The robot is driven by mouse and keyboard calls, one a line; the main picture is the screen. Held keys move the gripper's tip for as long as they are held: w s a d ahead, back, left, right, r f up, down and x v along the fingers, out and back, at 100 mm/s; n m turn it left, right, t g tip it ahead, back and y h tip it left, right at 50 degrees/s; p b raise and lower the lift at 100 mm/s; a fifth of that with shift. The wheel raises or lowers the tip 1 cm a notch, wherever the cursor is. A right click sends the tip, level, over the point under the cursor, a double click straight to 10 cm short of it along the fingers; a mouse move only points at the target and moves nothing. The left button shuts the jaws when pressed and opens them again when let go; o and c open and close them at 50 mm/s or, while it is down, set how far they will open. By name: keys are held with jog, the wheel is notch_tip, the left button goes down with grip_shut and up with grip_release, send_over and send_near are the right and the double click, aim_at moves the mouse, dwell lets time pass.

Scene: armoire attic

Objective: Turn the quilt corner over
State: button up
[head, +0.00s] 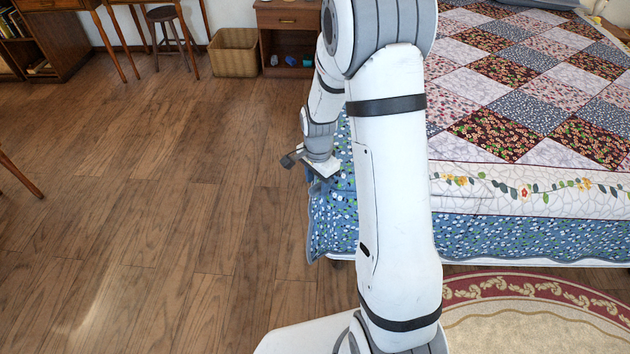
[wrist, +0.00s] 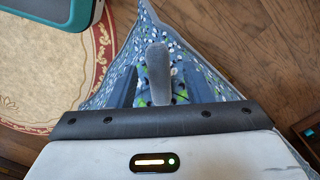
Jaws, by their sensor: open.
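The patchwork quilt (head: 520,110) covers the bed, with a white flower-vine band and a blue floral border. Its blue corner (head: 328,220) hangs over the bed's left front edge, towards the floor. My gripper (head: 298,160) is at the upper left edge of this hanging corner. In the wrist view, a grey finger of my gripper (wrist: 158,75) stands over the blue floral cloth (wrist: 190,60), and the jaws are open. No cloth is visibly clamped. My arm hides part of the quilt's left side in the head view.
A red-bordered rug (head: 540,310) lies in front of the bed. The wooden floor (head: 150,200) left of the bed is clear. A wicker basket (head: 234,52), a nightstand (head: 288,20) and a stool (head: 172,35) stand at the back.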

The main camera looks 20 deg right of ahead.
jog(key=shift+f, duration=0.1)
jog(key=shift+c, duration=0.5)
grip_shut()
